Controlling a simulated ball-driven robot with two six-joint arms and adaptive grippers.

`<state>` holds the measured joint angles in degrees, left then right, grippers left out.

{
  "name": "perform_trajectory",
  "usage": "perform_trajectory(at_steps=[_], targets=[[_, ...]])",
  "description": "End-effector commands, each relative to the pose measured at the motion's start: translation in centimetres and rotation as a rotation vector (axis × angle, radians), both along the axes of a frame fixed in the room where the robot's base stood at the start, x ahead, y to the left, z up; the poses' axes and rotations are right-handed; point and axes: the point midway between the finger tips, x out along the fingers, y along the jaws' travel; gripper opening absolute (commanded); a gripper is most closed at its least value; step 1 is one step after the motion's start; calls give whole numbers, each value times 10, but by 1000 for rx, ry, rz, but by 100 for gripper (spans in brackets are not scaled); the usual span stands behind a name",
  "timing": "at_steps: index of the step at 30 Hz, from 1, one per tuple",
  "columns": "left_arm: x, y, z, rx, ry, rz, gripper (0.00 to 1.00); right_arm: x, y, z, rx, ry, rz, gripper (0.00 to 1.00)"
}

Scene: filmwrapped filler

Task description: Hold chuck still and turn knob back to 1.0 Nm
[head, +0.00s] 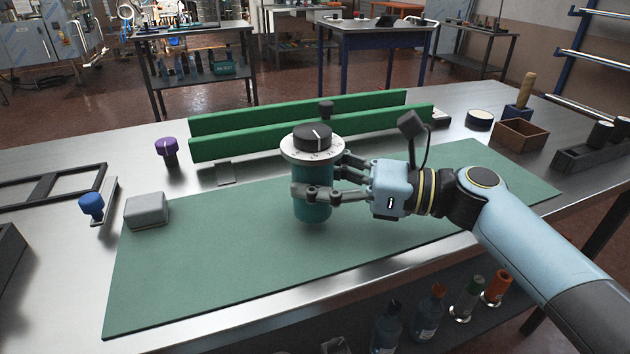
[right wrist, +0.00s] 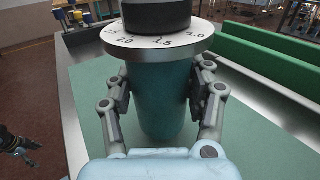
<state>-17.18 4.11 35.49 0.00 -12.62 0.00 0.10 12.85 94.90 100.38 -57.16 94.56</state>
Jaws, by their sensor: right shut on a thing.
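The chuck is a teal cylinder (head: 313,207) with a white numbered dial (head: 292,153) and a black knob (head: 312,136) on top. It stands upright over the green mat; whether it touches the mat is unclear. My right gripper (head: 317,193) is shut on the cylinder from the right, below the dial. In the right wrist view its fingers flank the cylinder (right wrist: 160,95), with 1.5 and 1.0 readable on the dial (right wrist: 178,42). The knob carries a white line, but its setting cannot be read. A dark jointed thing (right wrist: 18,147) at that view's left edge looks like my left gripper.
The green mat (head: 200,285) is mostly clear. Green rails (head: 300,125) stand behind the chuck. A purple knob (head: 167,148), a blue knob (head: 91,204) and a grey block (head: 146,211) are to the left. A wooden box (head: 520,135) stands far right.

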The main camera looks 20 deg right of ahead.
Motion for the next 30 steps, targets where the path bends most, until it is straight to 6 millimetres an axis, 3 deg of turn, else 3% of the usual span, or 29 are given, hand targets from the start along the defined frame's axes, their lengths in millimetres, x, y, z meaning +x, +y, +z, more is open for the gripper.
perform_trajectory(at_steps=[11, 19, 30], targets=[[1, 8, 6, 9, -2, -3, 80, 0, 0, 2, 3, -2, 0, 8], [1, 8, -2, 9, -1, -3, 80, 0, 0, -11, 3, -2, 1, 8], [0, 6, -3, 7, -1, -2, 80, 0, 0, -12, 3, -3, 1, 8]])
